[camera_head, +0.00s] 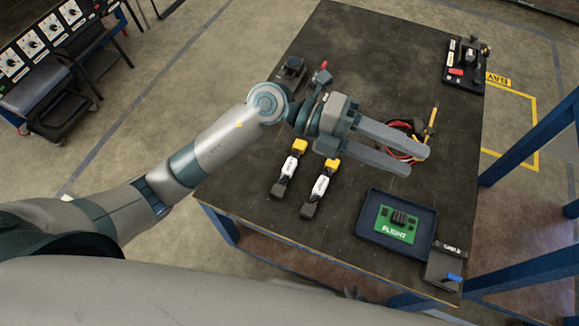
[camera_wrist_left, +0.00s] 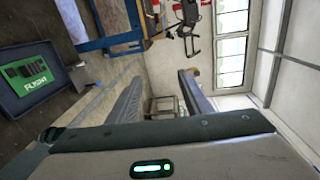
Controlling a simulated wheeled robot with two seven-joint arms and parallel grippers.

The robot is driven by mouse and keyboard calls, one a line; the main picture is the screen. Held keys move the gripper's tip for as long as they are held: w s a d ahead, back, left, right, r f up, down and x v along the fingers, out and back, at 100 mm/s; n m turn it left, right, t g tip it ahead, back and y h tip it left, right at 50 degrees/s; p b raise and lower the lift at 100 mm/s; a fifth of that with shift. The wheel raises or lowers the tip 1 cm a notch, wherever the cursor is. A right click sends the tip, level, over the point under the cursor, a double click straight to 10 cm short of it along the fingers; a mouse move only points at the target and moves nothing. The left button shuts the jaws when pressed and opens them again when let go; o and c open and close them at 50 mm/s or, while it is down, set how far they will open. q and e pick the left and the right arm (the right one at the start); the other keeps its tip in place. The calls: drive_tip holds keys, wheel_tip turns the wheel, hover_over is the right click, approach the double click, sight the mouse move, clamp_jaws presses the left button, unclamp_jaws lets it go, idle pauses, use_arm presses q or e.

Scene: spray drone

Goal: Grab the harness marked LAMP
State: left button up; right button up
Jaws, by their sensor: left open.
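Two harnesses lie side by side on the dark table (camera_head: 345,60), each with a white label, a yellow end and a black end. The left harness (camera_head: 288,170) and the right harness (camera_head: 320,188) have labels too small to read, so I cannot tell which is marked LAMP. My left gripper (camera_head: 420,162) is open and empty above the table, to the right of both harnesses. It hides part of a red and black cable bundle (camera_head: 420,128). Its two fingers also show apart in the left wrist view (camera_wrist_left: 160,95). My right gripper is not in view.
A blue tray (camera_head: 368,222) holds a green FLIGHT board (camera_head: 395,225), also seen in the left wrist view (camera_wrist_left: 32,72). A dark labelled block (camera_head: 443,265) stands at the table's right corner. A black fixture (camera_head: 464,68) stands at the far right. Blue frame posts (camera_head: 530,135) flank the table.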

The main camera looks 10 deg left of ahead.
use_arm(q)
drive_tip(key=w+a+f+m+y, duration=0.1)
drive_tip(key=w+a+f+y, duration=0.3)
drive_tip(key=a+f+y, duration=0.45)
drive_tip(key=w+a+f+n+t+y, duration=0.1)
drive_tip(key=w+a+f+y, duration=0.1)
drive_tip(key=w+a+y, duration=0.2)
drive_tip(key=w+a+f+t+y, duration=0.2)
drive_tip(key=w+a+f+y, duration=0.1)
drive_tip(key=a, duration=0.6)
drive_tip(key=shift+w+n+y, duration=0.4)
drive_tip(key=shift+w+y, duration=0.05)
drive_tip(key=shift+y, duration=0.1)
drive_tip(key=shift+f, duration=0.25)
